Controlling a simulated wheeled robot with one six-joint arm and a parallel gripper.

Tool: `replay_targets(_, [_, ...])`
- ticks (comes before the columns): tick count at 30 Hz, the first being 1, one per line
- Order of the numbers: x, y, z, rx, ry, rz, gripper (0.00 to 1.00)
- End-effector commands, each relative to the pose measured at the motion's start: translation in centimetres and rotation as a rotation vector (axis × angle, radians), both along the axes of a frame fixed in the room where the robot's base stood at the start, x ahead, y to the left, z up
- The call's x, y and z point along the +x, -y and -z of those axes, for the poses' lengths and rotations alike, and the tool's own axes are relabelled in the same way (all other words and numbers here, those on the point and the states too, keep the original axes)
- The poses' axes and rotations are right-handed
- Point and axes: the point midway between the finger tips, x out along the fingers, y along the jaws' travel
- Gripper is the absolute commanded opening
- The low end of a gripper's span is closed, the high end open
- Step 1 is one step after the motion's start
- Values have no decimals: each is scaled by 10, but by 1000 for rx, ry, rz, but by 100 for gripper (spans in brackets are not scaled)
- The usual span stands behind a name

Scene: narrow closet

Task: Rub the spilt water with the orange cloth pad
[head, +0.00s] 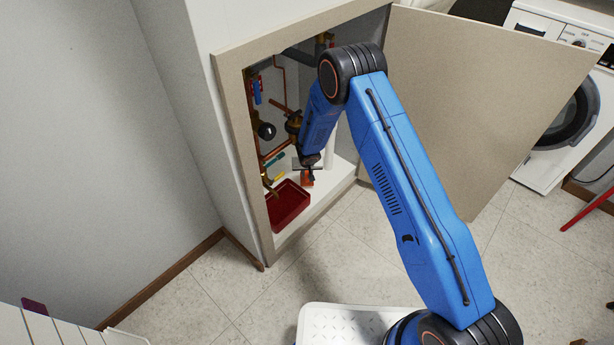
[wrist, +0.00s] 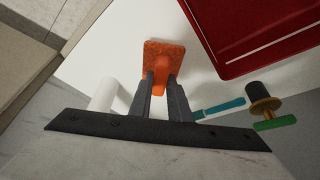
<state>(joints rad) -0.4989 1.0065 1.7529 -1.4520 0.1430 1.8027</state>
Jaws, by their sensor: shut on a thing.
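The orange cloth pad (wrist: 178,50) shows in the wrist view on the white cabinet floor, with an orange grip standing up from it. My gripper (wrist: 161,78) is shut on that grip, one dark finger on each side. In the head view the pad (head: 307,180) is a small orange patch under my gripper (head: 309,166), inside the open cabinet. The pad looks to be at or very close to the floor; I cannot tell if it presses on it. I cannot make out the spilt water in either view.
A red tray (head: 272,212) lies left of the pad, near the cabinet's front. A white pipe (wrist: 104,94), a teal-handled tool (wrist: 220,109) and a valve with a green handle (wrist: 275,124) are close by. Copper pipes line the cabinet; its door (head: 465,110) stands open right.

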Motion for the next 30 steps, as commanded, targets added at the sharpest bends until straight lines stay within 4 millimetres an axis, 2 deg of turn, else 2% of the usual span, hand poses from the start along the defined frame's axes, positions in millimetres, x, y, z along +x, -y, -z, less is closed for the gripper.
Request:
replay_targets(12, [1,0,-34,2,2,1,0])
replay_targets(26, [0,0,-40,0,1,0,0])
replay_targets(30, [1,0,-49,1,2,1,0])
